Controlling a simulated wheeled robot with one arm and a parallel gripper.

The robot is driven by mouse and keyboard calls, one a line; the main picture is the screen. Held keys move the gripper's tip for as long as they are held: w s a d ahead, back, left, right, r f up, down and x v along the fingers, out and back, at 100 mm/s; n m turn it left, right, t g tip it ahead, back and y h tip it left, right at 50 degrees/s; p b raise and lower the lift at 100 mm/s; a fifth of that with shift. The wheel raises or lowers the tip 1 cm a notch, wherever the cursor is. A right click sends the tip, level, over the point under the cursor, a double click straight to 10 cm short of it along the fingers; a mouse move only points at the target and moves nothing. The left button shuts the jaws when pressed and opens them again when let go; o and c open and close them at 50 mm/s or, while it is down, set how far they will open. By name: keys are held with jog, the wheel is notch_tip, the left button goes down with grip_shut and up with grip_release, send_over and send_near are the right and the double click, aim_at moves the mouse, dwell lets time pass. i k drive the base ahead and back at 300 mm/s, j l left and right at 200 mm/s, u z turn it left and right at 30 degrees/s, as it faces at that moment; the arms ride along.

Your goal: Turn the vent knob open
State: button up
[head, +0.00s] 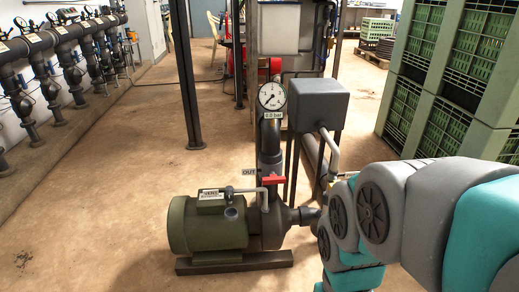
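A green pump motor (208,232) stands on a dark base on the floor, joined to a grey pump body at its right. A label that seems to read VENT (210,194) sits on top of the motor. A small grey knob-like part (229,192) is just right of the label, at the end of a thin grey pipe; I cannot tell for sure that it is the vent knob, or its setting. My arm comes in from the right and bends down past the bottom edge, right of the pump. My gripper is not in view.
A red handle (271,179) is on the riser pipe beside an OUT label (249,172). A pressure gauge (271,97) and a grey box (318,104) stand above. Green crates (478,45) are at right, a pipe row (70,75) at left. The floor left of the pump is clear.

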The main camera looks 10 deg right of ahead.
aim_at(229, 195)
jog(key=k+l+u, duration=0.3)
jog(key=k, duration=0.15)
jog(key=k+l+u, duration=0.15)
jog(key=k+u, duration=0.15)
jog(key=k, duration=0.15)
